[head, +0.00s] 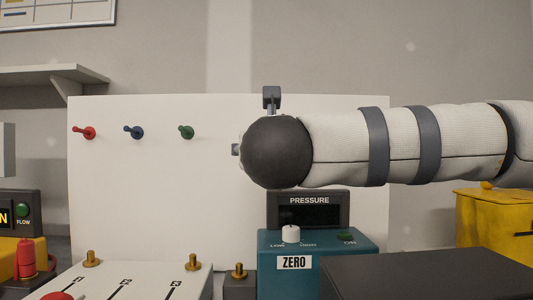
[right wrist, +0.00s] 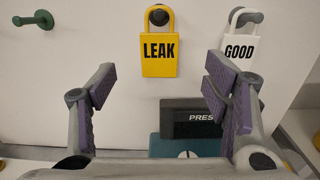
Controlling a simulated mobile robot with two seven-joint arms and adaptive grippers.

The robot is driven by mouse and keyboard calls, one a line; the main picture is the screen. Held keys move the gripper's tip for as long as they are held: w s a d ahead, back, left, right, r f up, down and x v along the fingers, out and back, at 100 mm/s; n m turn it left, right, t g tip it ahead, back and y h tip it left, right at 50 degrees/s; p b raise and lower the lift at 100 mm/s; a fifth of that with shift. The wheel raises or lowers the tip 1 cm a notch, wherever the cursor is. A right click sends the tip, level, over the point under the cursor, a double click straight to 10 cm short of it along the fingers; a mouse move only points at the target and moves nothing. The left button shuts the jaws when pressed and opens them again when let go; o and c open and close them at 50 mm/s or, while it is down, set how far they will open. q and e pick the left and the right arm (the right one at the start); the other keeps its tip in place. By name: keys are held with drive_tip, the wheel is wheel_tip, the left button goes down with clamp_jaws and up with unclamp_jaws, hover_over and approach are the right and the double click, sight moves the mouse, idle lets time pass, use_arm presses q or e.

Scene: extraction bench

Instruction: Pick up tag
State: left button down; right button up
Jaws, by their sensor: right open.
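A yellow tag (right wrist: 159,52) marked LEAK hangs from a dark peg on the white board in the right wrist view. A white tag (right wrist: 238,46) marked GOOD hangs from another peg to its right. My right gripper (right wrist: 160,76) is open and empty, facing the board. The LEAK tag shows between its spread fingers, and the GOOD tag is partly behind the right finger. Contact with either tag is not visible. In the head view my right arm reaches in from the right and hides both tags and the fingers. My left gripper is not in view.
The white board (head: 130,215) carries red (head: 86,132), blue (head: 134,132) and green (head: 186,132) pegs without tags. A teal pressure unit (head: 340,262) stands below my right arm. A panel with brass posts (head: 150,278) is front left. A yellow case (head: 475,215) stands at right.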

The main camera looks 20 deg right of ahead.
drive_tip(key=p+x, duration=0.1)
drive_tip(key=x, duration=0.7)
drive_tip(key=shift+w+f, duration=0.25)
drive_tip(key=shift+w, duration=0.05)
drive_tip(key=c, duration=1)
